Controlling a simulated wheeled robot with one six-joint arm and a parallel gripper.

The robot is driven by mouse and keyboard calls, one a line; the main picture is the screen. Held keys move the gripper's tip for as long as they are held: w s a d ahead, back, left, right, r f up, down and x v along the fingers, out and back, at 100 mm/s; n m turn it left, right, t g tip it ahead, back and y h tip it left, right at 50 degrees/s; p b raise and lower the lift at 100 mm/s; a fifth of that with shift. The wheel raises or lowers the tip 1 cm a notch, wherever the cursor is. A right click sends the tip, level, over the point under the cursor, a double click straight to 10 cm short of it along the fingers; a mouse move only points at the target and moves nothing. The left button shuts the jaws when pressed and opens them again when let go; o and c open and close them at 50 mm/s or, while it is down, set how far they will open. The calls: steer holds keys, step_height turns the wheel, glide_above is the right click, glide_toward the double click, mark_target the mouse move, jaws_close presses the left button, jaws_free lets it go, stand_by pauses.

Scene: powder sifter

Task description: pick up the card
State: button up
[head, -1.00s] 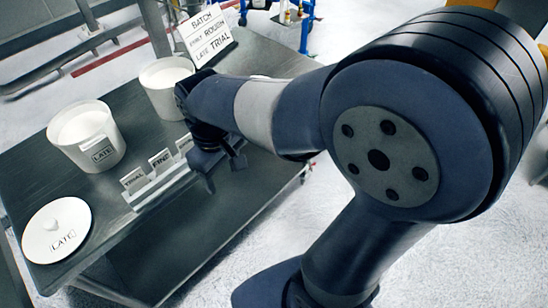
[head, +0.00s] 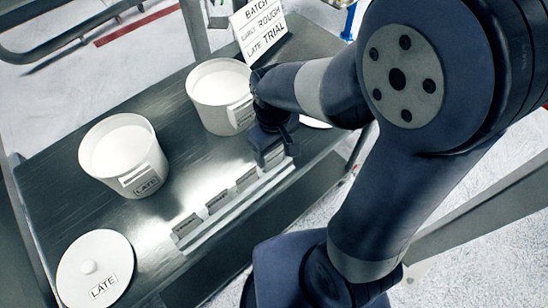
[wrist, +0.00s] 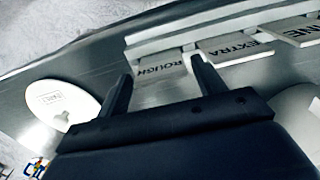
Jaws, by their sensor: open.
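Several small labelled cards stand in a row in a pale rack (head: 232,212) on the dark table. In the wrist view they read ROUGH (wrist: 160,66), EXTRA (wrist: 238,48) and FINE (wrist: 300,32). A further card (head: 186,226) stands at the rack's left end in the head view; its word is hard to read there. My gripper (wrist: 160,70) is open, its two fingers on either side of the ROUGH card, with nothing visibly clamped. In the head view my gripper (head: 274,156) is at the rack's right end, and contact with the card cannot be told.
A white pot labelled LATE (head: 125,160) and a second white pot (head: 220,95) stand behind the rack. A LATE lid (head: 95,268) lies at front left; another lid (wrist: 62,104) lies near my gripper. A sign (head: 258,28) stands at the back.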

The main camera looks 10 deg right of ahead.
mark_target(274, 161)
steer(key=shift+f, duration=1.2)
steer(key=shift+c, duration=0.3)
steer(key=c, duration=0.7)
